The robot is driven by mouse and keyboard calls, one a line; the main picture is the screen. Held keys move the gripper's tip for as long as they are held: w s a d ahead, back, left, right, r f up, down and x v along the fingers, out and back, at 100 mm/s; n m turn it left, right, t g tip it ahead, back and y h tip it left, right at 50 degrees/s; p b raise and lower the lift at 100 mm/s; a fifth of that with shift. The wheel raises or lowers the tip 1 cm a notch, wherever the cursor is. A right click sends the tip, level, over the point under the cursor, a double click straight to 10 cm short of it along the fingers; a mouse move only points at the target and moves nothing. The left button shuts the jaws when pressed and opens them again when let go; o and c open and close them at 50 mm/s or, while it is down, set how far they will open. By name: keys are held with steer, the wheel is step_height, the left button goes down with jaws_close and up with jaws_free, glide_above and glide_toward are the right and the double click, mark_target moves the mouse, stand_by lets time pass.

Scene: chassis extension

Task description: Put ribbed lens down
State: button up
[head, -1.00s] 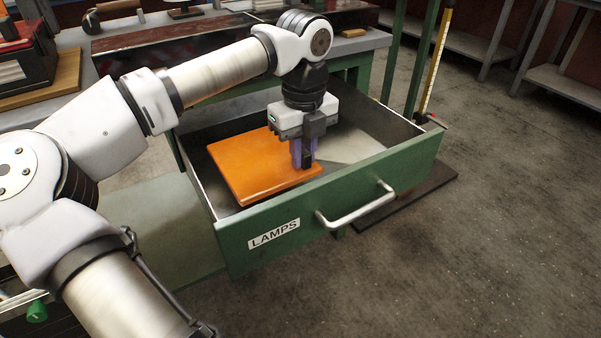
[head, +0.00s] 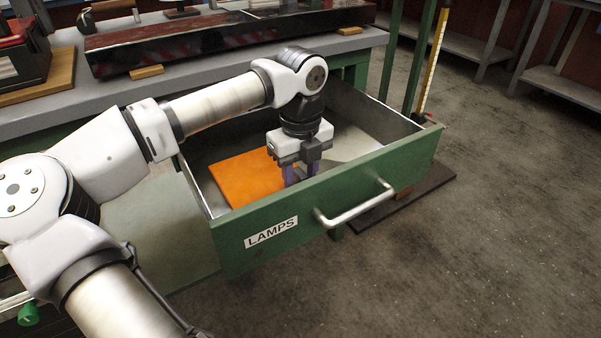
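The lens, a flat orange slab (head: 243,180), is low inside the open green drawer (head: 330,208) labelled LAMPS, toward its left side. The front wall hides the slab's near edge, so I cannot see whether it rests fully on the drawer floor. Its ribs cannot be made out. My gripper (head: 301,176) points down into the drawer at the slab's right end. Its two purple fingers stand apart, with a bit of orange showing between them. The fingertips are partly hidden behind the front wall.
The drawer's right part is bare. A grey workbench (head: 220,62) behind carries a long dark box (head: 200,40) and a toolbox (head: 22,58) on a wooden board. Green posts and a yellow ruler (head: 432,65) stand at the drawer's back right. The floor to the right is clear.

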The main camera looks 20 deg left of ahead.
step_height(320, 180, up, 12)
steer(key=p, duration=0.2)
steer(key=shift+r+p, duration=0.15)
steer(key=shift+p, duration=0.2)
